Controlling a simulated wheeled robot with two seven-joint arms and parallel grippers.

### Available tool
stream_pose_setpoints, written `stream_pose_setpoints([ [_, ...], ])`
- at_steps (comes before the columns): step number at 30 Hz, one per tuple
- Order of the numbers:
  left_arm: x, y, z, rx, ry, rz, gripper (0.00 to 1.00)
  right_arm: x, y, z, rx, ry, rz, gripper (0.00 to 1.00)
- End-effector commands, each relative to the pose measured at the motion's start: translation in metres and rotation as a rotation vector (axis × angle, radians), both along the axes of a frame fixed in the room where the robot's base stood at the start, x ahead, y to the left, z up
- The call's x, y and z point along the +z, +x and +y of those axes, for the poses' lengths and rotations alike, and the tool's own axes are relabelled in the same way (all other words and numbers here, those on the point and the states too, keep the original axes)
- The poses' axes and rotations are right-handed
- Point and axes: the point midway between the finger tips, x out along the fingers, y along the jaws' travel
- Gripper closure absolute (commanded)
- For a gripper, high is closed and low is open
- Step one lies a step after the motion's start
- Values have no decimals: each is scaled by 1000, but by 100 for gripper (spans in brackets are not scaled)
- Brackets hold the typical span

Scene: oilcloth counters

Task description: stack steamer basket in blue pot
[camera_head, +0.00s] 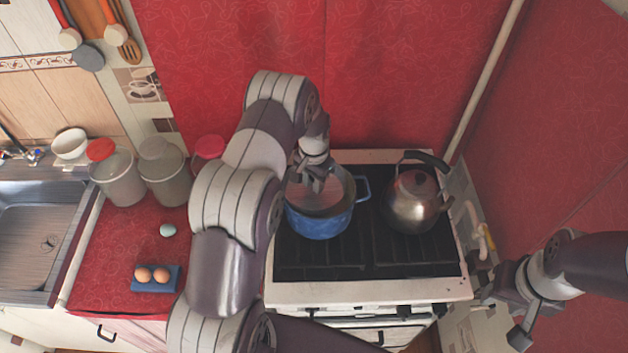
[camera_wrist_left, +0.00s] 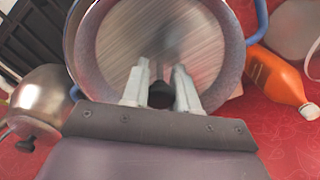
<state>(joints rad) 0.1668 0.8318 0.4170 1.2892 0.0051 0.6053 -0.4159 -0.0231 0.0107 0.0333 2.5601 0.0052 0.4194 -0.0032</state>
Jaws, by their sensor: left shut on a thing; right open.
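The blue pot (camera_head: 320,224) stands on the left part of the stove, below my left arm. Its rim and blue handle also show in the left wrist view (camera_wrist_left: 261,22). The steamer basket, a round greyish metal piece (camera_head: 325,197), shows inside the pot's opening; its round face fills the middle of the left wrist view (camera_wrist_left: 165,42). My left gripper (camera_head: 314,182) points down into the pot. In the wrist view its fingers (camera_wrist_left: 160,88) are shut on a dark knob at the steamer basket. The basket's underside is hidden. My right gripper (camera_head: 503,316) is open and empty, right of the stove.
A kettle (camera_head: 411,204) stands on the stove just right of the pot. Jars (camera_head: 165,175), a pale egg (camera_head: 168,230) and a blue egg holder (camera_head: 156,280) are on the red counter left. An orange bottle (camera_wrist_left: 275,78) is near the pot. The front stove grate (camera_head: 365,263) is clear.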

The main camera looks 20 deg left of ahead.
Motion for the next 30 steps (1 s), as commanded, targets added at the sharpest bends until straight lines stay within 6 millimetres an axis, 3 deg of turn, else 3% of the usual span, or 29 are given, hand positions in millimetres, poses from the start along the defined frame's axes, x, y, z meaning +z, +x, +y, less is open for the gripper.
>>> stream_pose_setpoints([
  [3,-1,0,0,0,0,-1,100,-1,0,0,0,0,0,57],
  [4,-1,0,0,0,0,0,62,-1,0,0,0,0,0,57],
  [6,-1,0,0,0,0,0,46,-1,0,0,0,0,0,57],
  [14,0,0,0,0,0,0,46,0,0,0,0,0,0,57],
  [18,18,0,0,0,0,-1,46,16,0,0,0,0,0,57],
  [20,18,1,0,0,1,-4,46,2,0,0,0,0,-2,57],
  [30,97,1,0,0,1,-4,46,-34,0,0,0,0,0,57],
])
